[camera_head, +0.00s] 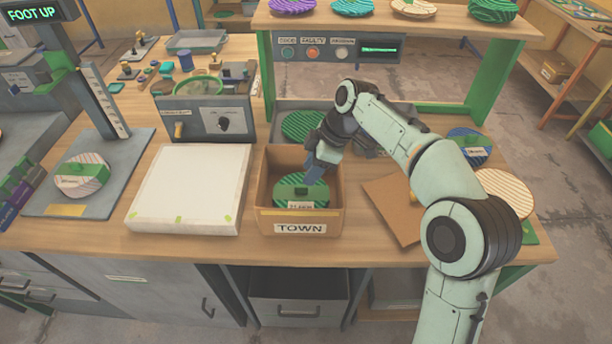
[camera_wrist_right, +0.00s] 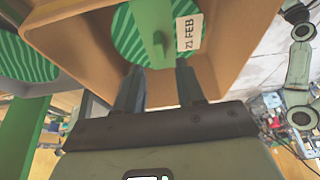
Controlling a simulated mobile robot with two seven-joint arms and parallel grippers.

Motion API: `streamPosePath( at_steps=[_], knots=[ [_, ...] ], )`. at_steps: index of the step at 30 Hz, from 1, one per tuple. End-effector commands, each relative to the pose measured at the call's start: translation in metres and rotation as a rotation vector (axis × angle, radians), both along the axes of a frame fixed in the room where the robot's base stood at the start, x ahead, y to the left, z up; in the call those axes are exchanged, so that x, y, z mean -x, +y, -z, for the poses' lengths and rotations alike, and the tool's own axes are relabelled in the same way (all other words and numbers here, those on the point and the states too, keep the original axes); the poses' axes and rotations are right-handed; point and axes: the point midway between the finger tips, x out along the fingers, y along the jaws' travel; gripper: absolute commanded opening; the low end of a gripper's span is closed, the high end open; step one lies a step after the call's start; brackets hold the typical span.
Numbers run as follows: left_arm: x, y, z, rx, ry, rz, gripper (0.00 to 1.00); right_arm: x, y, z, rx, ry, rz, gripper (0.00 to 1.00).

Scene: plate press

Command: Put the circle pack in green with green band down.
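A round green-striped pack (camera_head: 289,191) with a raised green handle lies in the cardboard box (camera_head: 332,221) marked TOWN. Its white label reads "21 FEB" in the right wrist view (camera_wrist_right: 135,40). My right gripper (camera_head: 312,178) reaches down into this box, over the pack. In the wrist view its two fingers (camera_wrist_right: 160,78) stand apart, pointing at the green handle, with gaps beside it. No grip on the handle shows. Another green-striped round piece (camera_head: 302,124) lies in a grey tray behind the box. My left gripper is not in view.
A white slab (camera_head: 190,188) lies left of the box. A grey machine (camera_head: 205,113) stands behind it. A pink-striped round pack (camera_head: 82,176) sits under the FOOT UP stand at left. A brown cardboard sheet (camera_head: 390,208) lies right of the box, near my arm.

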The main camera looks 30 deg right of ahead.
Motion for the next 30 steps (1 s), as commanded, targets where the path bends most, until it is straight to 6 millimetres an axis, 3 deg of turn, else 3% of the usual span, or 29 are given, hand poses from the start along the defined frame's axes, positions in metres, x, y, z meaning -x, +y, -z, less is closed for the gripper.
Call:
streamPosePath(
  at_steps=[6, 12, 30],
  knots=[
    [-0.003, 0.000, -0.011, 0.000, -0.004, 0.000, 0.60, 0.009, -0.016, -0.046, 0.001, -0.004, 0.002, 0.38],
    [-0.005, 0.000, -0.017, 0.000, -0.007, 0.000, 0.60, 0.014, -0.024, -0.067, 0.000, -0.001, 0.000, 0.38],
    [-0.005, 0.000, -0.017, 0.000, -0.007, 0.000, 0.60, 0.016, -0.025, -0.071, 0.000, 0.001, 0.000, 0.38]
  ],
)
